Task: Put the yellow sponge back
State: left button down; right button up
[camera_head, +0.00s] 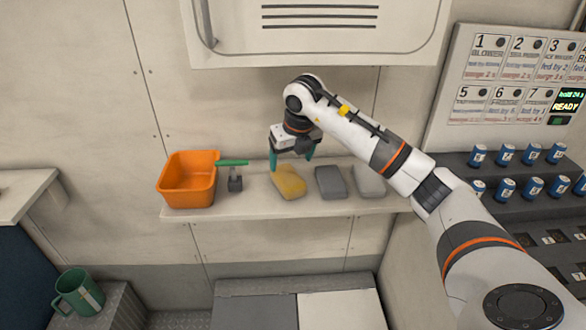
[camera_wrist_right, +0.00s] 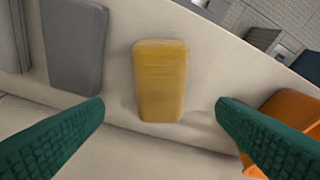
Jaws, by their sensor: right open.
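The yellow sponge (camera_head: 289,182) lies on the wall shelf (camera_head: 260,206), between a green-handled tool and a dark grey sponge. In the right wrist view the yellow sponge (camera_wrist_right: 160,80) lies flat between the two fingers, apart from both. My right gripper (camera_head: 291,160) is open and empty, with its green fingertips just above and behind the yellow sponge in the head view. Its fingers also show in the right wrist view (camera_wrist_right: 160,115). My left gripper is not in view.
An orange tub (camera_head: 187,180) stands at the shelf's left end, with a green-handled tool (camera_head: 235,183) beside it. A dark grey sponge (camera_head: 330,182) and a lighter grey one (camera_head: 368,180) lie to the right. Several blue cans (camera_head: 506,188) stand on a stepped rack. A green mug (camera_head: 78,292) is lower left.

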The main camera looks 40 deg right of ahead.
jog(key=shift+s+r, duration=0.1)
jog(key=shift+r, duration=0.25)
